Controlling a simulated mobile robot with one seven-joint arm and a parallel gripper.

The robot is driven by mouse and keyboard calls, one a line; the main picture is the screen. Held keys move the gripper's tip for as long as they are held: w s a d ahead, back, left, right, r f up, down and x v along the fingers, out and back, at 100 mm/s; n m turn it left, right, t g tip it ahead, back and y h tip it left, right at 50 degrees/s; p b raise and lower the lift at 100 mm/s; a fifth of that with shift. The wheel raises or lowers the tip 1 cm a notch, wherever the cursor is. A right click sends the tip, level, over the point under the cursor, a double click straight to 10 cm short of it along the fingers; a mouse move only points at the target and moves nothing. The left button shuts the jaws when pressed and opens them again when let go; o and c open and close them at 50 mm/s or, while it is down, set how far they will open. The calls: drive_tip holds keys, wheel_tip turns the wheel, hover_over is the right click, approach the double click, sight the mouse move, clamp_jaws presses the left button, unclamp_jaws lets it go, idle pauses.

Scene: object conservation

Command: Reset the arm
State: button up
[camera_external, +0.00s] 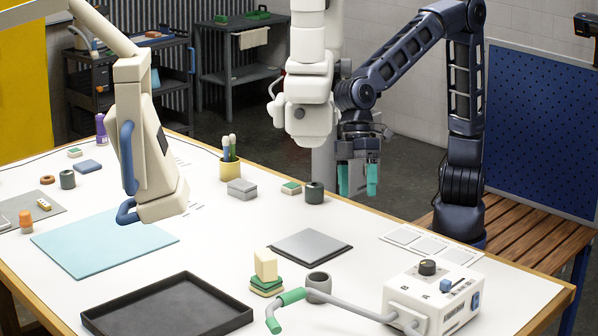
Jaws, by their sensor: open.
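My gripper (358,180) hangs from the dark blue arm, with its two teal fingers pointing down. The fingers are apart with nothing between them. It hovers near the far edge of the white table (215,235), right of a dark grey cylinder (314,193), and appears clear of it. The arm is folded, with its elbow high at the upper right and its base beside the table's right side.
A beige arm-mounted device (150,140) and a white jointed unit (308,90) hang over the table.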

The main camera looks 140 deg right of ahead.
drive_tip(key=s+d+h, duration=0.1)
drive_tip(key=s+d, duration=0.2)
drive_tip(key=s, duration=1.4)
drive_tip(key=s+d+f+n+t+h, duration=0.1)
drive_tip(key=s+d+h, duration=0.1)
drive_tip(key=s, duration=1.5)
drive_tip(key=shift+d+f+n+h, duration=0.15)
drive_tip(key=shift+d+n+h, duration=0.15)
drive_tip(key=shift+d, duration=0.35)
